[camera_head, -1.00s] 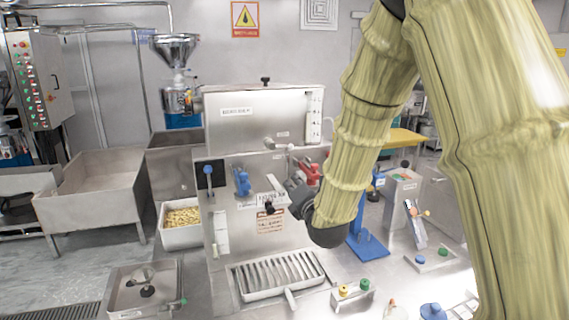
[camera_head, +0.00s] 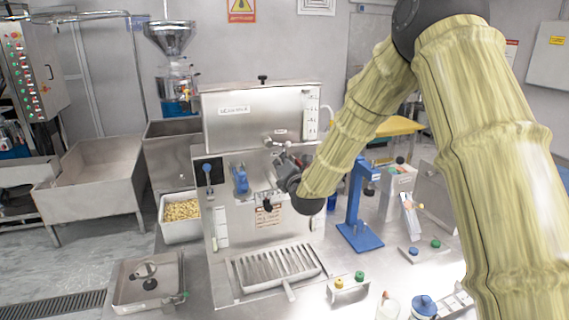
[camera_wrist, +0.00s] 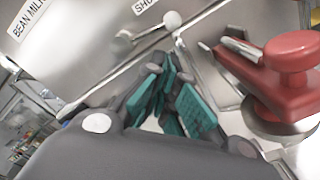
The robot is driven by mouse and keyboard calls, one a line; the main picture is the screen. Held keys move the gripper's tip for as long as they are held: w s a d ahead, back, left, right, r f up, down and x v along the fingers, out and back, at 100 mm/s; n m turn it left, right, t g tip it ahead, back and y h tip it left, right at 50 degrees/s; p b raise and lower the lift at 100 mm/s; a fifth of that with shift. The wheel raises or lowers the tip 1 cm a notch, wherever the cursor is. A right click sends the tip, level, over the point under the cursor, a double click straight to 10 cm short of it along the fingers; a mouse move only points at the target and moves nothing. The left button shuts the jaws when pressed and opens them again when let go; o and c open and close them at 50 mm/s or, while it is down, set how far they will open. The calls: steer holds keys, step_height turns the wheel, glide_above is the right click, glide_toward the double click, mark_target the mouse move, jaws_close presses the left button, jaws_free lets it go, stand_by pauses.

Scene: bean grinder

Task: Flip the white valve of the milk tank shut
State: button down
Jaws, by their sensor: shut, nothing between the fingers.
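The milk tank (camera_head: 262,118) is a steel box on top of the machine; its label shows at the upper left of the wrist view (camera_wrist: 82,50). The white valve has a pale round knob (camera_wrist: 172,19) on a metal stem, just below the tank in the wrist view. In the head view the valve (camera_head: 269,142) is small, right above my gripper (camera_head: 281,165). My gripper's teal finger pads (camera_wrist: 170,95) are shut and empty, just below the knob in the wrist view. I cannot tell whether they touch the stem. The dark hand hides the lower part.
A red valve handle (camera_wrist: 285,75) stands close right of my fingers in the wrist view. A blue valve (camera_head: 240,180) is left of my gripper on the machine's front. A slatted drip tray (camera_head: 275,268) lies below, and a blue stand (camera_head: 357,205) is to the right.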

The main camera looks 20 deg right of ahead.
mark_target(281, 144)
steer(key=shift+w+d+r+p, duration=0.35)
steer(key=shift+w+d+p, duration=0.05)
steer(key=shift+w, duration=0.15)
steer(key=shift+w+d+r+p, duration=0.35)
steer(key=shift+w, duration=0.15)
